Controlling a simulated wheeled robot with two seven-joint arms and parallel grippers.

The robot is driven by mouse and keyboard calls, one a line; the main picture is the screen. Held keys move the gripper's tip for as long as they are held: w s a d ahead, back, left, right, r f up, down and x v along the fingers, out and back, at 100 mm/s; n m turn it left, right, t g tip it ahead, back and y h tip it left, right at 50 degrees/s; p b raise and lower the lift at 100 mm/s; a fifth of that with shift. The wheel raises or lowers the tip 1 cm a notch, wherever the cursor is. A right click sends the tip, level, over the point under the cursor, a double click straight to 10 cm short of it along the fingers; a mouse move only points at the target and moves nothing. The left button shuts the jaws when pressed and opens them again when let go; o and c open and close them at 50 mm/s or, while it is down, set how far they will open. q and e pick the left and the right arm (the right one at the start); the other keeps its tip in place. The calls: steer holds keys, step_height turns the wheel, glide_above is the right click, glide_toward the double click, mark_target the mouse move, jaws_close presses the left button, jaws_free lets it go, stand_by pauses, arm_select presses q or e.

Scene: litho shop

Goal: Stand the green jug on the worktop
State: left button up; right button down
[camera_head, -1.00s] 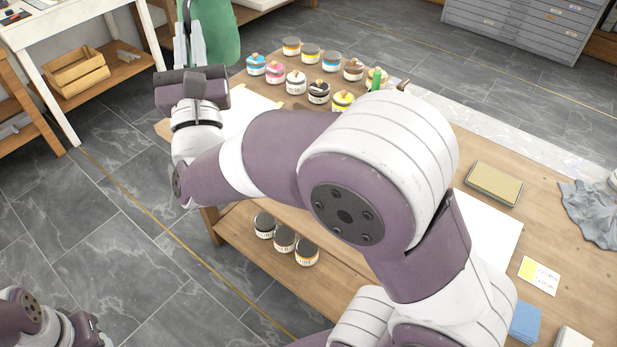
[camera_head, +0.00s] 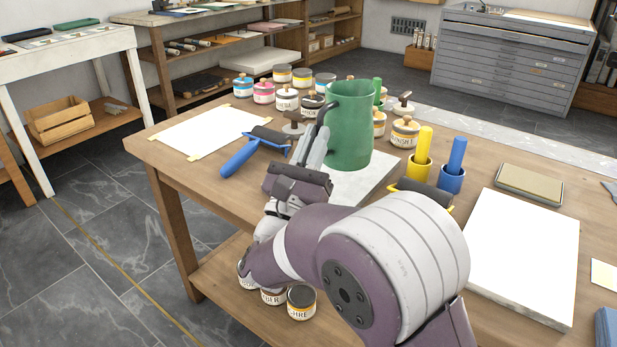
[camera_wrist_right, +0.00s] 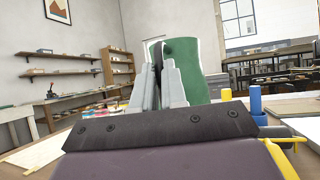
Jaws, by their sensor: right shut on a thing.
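My left gripper is not in view.
Several ink jars (camera_head: 286,99) stand behind the jug. A blue-handled roller (camera_head: 240,158) and white paper (camera_head: 205,130) lie to its left.

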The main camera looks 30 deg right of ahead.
steer(key=w+f, duration=0.2)
steer(key=w+f+b, duration=0.1)
steer(key=w+f, duration=0.1)
steer(key=f, duration=0.1)
steer(key=w+f+b, duration=0.1)
steer(key=w+f, duration=0.1)
steer(key=shift+d+f, duration=0.2)
steer(key=shift+s+r, duration=0.1)
steer(key=c, duration=1.5)
jaws_free()
steer(key=shift+c, duration=0.2)
steer(key=o, duration=0.4)
steer(key=shift+c, duration=0.2)
